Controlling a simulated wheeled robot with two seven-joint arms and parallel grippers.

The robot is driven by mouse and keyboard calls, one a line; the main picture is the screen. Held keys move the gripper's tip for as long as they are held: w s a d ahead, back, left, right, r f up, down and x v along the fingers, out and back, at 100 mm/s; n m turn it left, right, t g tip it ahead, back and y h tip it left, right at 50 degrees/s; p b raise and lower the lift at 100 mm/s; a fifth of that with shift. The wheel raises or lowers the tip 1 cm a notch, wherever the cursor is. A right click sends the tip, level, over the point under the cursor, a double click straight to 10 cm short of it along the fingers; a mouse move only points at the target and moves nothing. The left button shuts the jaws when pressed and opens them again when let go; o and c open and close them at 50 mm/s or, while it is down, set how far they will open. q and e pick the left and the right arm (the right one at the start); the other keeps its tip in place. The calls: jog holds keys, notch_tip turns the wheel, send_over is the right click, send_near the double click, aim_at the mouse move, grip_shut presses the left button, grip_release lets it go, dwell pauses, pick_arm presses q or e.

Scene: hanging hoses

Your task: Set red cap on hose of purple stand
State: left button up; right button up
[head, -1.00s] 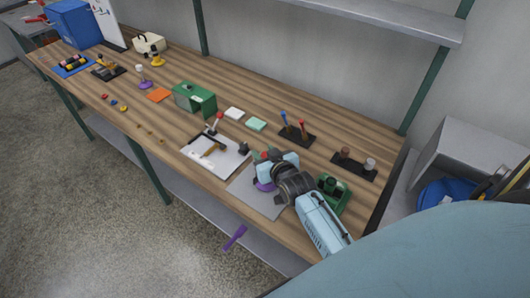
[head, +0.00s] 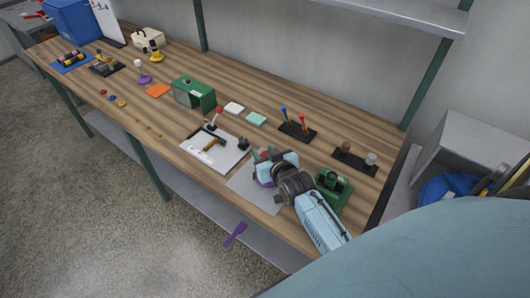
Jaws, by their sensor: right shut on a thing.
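My right gripper (head: 266,172) is over the grey mat at the front right of the table, with its jaws mostly hidden behind its own body. A purple piece (head: 264,183) shows under it, and a red bit (head: 264,154) shows at its far side. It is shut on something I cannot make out. A small red piece, perhaps a cap (head: 103,91), lies at the table's left front beside blue and yellow ones. A purple stand (head: 145,79) with a pale top stands farther back. I cannot tell which purple thing has the hose. My left gripper is not in view.
A white board (head: 226,160) with a brown handle-like piece lies left of my gripper. A green machine (head: 332,190) is close on its right. A black holder (head: 297,132) with blue and red tools stands behind. A green box (head: 193,95) is farther left.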

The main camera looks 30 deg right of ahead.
jog(key=shift+s+f, duration=0.1)
jog(key=shift+f, duration=0.05)
jog(key=o, duration=1)
jog(key=p+v, duration=0.1)
jog(key=v, duration=1.2)
jog(key=shift+s, duration=0.15)
